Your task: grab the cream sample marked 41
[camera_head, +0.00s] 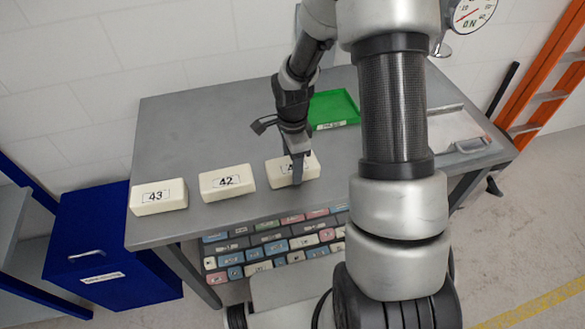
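Three cream blocks stand in a row along the front of the grey table. The left one is marked 43 (158,196) and the middle one 42 (227,181). The right cream block (310,170) shows only part of its label, with a 4 visible; my gripper hides the rest. My gripper (297,170) points down at this right block, with a finger in front of its near face. The other finger is hidden, so I cannot tell whether the fingers touch or grip it. The block appears to rest on the table.
A green tray (334,108) lies behind the right block on the grey table (200,125). A dial gauge (472,12) is at the upper right. Coloured blocks (268,247) fill a rack below the table's front edge. A blue bin (105,240) stands at the left, an orange ladder (545,75) at the right.

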